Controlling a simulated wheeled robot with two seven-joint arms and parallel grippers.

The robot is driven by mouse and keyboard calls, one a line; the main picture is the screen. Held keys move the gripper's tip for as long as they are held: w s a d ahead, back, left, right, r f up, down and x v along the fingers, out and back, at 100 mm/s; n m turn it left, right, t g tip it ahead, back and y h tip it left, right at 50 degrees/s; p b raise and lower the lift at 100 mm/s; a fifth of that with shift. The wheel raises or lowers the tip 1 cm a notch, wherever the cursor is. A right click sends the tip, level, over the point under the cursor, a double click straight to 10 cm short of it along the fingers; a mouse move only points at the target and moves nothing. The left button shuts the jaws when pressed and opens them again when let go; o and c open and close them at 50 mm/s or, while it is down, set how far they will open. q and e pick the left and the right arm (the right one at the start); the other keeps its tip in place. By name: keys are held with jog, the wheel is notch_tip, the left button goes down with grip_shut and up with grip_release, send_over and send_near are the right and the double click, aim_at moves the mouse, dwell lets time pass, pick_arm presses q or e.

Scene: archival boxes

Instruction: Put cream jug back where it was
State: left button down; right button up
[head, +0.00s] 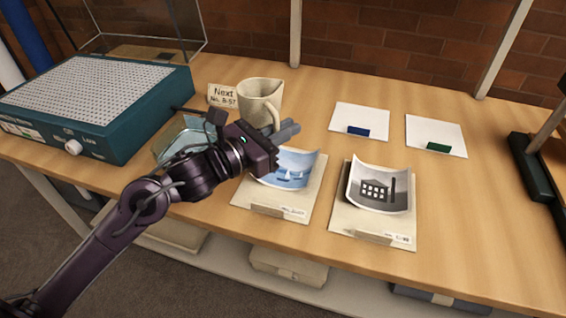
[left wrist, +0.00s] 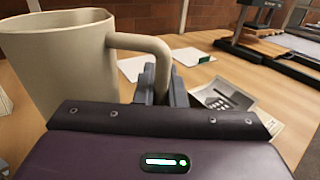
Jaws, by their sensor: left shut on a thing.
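The cream jug (head: 258,95) is upright near the back of the table, beside a small printed card. In the left wrist view the jug (left wrist: 62,62) fills the upper left, with its handle (left wrist: 150,45) curving to the right. My left gripper (head: 287,131) comes in from the front left and is shut on the handle; its fingers also show in the left wrist view (left wrist: 161,90). The jug's base is partly hidden, so I cannot tell whether it touches the table. My right gripper is not in view.
A teal machine (head: 110,110) stands at the left, with a glass dish (head: 170,148) beside it. Two photo prints on folders (head: 240,195) (head: 345,225) lie in front. White cards with blue (head: 358,131) and green (head: 438,147) blocks lie behind. The right tabletop has free room.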

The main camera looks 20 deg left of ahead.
pick_arm(q)
notch_tip(320, 180, down, 8)
jog(key=shift+r, duration=0.1)
jog(key=shift+f, duration=0.2)
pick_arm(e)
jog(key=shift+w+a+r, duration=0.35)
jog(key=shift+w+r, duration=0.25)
pick_arm(q)
jog(key=shift+f+b, duration=0.1)
jog(key=shift+b, duration=0.2)
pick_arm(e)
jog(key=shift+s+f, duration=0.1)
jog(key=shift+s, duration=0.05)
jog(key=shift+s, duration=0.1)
pick_arm(q)
jog(key=c, duration=1.9)
grip_release()
jog(key=o, duration=0.4)
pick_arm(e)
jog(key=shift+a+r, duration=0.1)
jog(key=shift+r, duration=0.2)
